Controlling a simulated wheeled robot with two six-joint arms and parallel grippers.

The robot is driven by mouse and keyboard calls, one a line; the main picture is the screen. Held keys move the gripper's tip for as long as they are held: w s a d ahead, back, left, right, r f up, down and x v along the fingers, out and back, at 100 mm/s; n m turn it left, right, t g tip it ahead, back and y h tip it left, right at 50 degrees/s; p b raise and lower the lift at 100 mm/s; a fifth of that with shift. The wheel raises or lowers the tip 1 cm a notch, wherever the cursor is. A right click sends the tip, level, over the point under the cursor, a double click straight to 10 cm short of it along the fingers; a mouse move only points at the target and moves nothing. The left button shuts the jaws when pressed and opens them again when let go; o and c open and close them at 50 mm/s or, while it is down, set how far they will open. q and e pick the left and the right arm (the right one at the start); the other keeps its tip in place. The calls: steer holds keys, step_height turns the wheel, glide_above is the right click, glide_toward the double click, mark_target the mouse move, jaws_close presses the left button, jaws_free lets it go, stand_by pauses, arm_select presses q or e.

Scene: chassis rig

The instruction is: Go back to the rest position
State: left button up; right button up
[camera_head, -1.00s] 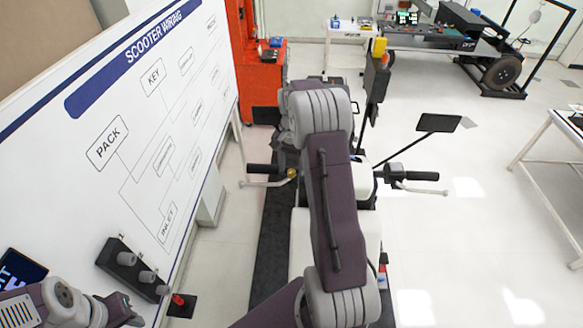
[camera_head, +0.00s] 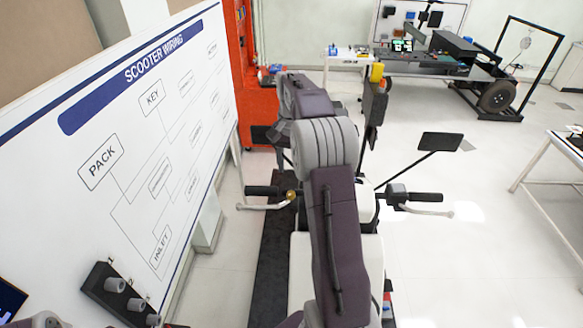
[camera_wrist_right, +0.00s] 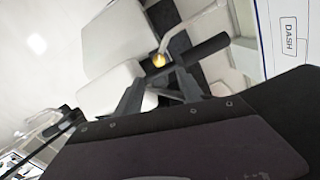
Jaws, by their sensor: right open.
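My right arm reaches forward over the white scooter (camera_head: 302,262). Its right gripper (camera_head: 281,134) is small and partly hidden behind the wrist in the head view, beyond the left handlebar grip (camera_head: 262,191). In the right wrist view, the two dark fingers of the right gripper (camera_wrist_right: 158,92) are apart with nothing between them. Beyond them show the white seat (camera_wrist_right: 112,40), a black handlebar grip (camera_wrist_right: 205,49) and a yellow knob (camera_wrist_right: 159,60). Only a bit of my left arm shows at the lower left edge of the head view; its gripper is out of view.
A white wiring board (camera_head: 60,210) stands along the left, with a black block with grey knobs (camera_head: 112,294) at its foot. A mirror (camera_head: 440,142) sticks out to the right. An orange cabinet (camera_head: 262,105) stands behind.

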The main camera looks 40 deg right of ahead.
steer(key=shift+a+f+b, duration=0.15)
steer(key=shift+f+b, duration=0.2)
steer(key=s+a+f+n+b, duration=0.2)
steer(key=s+a+f+b, duration=0.1)
steer(key=a+f+b, duration=0.55)
steer(key=s+a+f+n+b, duration=0.3)
steer(key=a+f+b, duration=0.4)
steer(key=f+b, duration=0.15)
steer(key=s+a+f+n+b, duration=0.1)
steer(key=s+a+f+n, duration=0.1)
steer(key=s+f, duration=0.3)
steer(key=s+a+f+n+t+b, duration=0.1)
steer(key=s+f+n, duration=0.3)
steer(key=f, duration=0.6)
steer(key=shift+s+a+f+b, duration=0.3)
steer(key=shift+s+a+b, duration=0.4)
steer(key=shift+a+b, duration=0.15)
steer(key=shift+d, duration=0.1)
